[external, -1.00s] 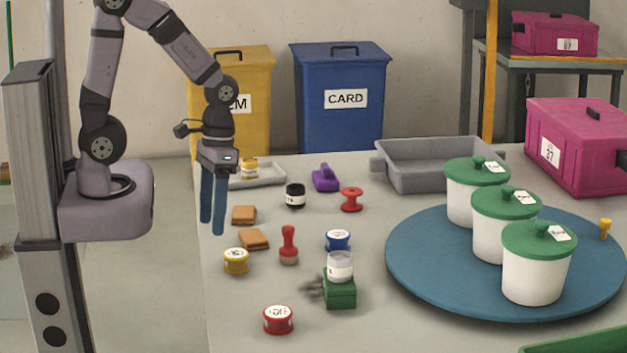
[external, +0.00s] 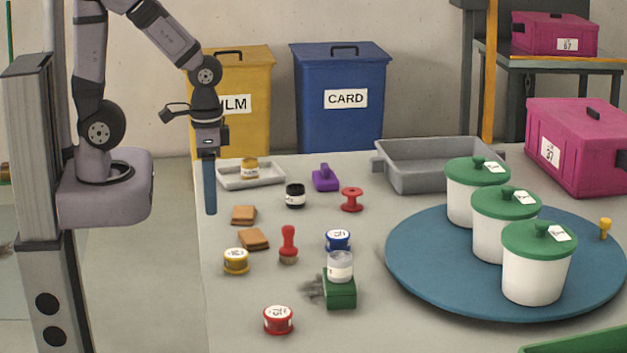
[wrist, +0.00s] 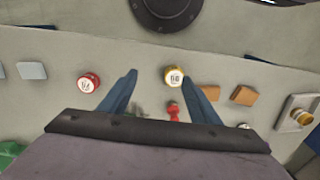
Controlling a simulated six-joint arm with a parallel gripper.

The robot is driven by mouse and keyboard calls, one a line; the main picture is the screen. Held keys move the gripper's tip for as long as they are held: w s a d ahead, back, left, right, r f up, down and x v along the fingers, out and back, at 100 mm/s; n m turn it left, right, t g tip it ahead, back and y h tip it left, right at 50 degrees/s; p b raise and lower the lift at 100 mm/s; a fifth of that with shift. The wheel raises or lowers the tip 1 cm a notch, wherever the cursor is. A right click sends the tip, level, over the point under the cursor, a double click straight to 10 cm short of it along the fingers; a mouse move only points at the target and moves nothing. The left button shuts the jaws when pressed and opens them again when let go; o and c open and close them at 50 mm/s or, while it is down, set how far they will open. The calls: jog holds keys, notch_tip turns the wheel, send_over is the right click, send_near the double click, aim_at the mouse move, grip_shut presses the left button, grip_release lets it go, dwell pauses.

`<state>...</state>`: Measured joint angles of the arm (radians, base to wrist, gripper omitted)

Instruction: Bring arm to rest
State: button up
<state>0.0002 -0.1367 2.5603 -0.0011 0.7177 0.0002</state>
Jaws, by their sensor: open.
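My gripper (external: 210,212) hangs at the left edge of the table in the external view, fingers pointing down, above the table's left side. Its blue fingers overlap there and look like one. In the wrist view my gripper (wrist: 158,80) has its two blue fingers spread apart with nothing held between them. A yellow-rimmed tin (wrist: 174,76) and a red tin (wrist: 88,82) show beyond the fingers, on the table.
The table holds brown blocks (external: 244,214), a red stamp (external: 288,246), a green block (external: 339,290) with a jar and a small tray (external: 266,181). A blue turntable (external: 420,262) bears white pots (external: 532,275). Bins (external: 340,100) stand behind.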

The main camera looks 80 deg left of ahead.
notch_tip(320, 180, up, 13)
jog(key=p, duration=1.1)
jog(key=shift+f, duration=0.2)
jog(key=shift+r, duration=0.15)
